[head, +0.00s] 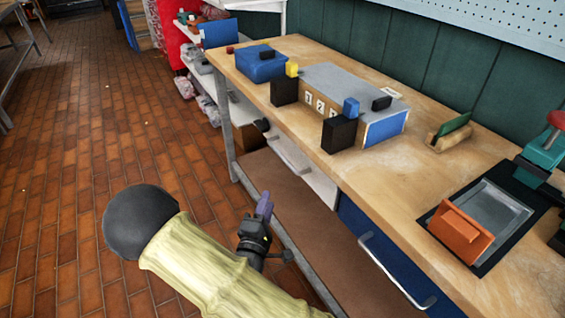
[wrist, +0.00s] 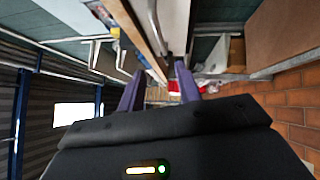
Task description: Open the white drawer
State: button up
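The white drawer (head: 319,184) sits under the wooden workbench top, left of a blue drawer front. Its pale bar handle (head: 291,156) runs along its front, and the drawer looks shut. My gripper (head: 264,205) is in front of the bench and nearer the camera than the white drawer, apart from it. In the wrist view my gripper (wrist: 158,82) has its two purple fingers spread, with nothing held between them. The white drawer front (wrist: 174,25) shows ahead there, turned on its side, with the handle (wrist: 153,20) beside it.
The blue drawer (head: 375,240) has a metal handle (head: 395,272) that sticks out. A brown lower shelf (head: 290,205) and a metal bench leg (head: 222,115) are close by. The workbench top (head: 400,180) carries boxes and a vise. Tiled floor (head: 80,170) on the left is clear.

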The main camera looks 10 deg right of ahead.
aim_at(283, 156)
jog(key=b+x, duration=0.2)
jog(key=x, duration=1.5)
jog(key=shift+w+d, duration=0.15)
jog(key=shift+w, duration=0.05)
grip_shut()
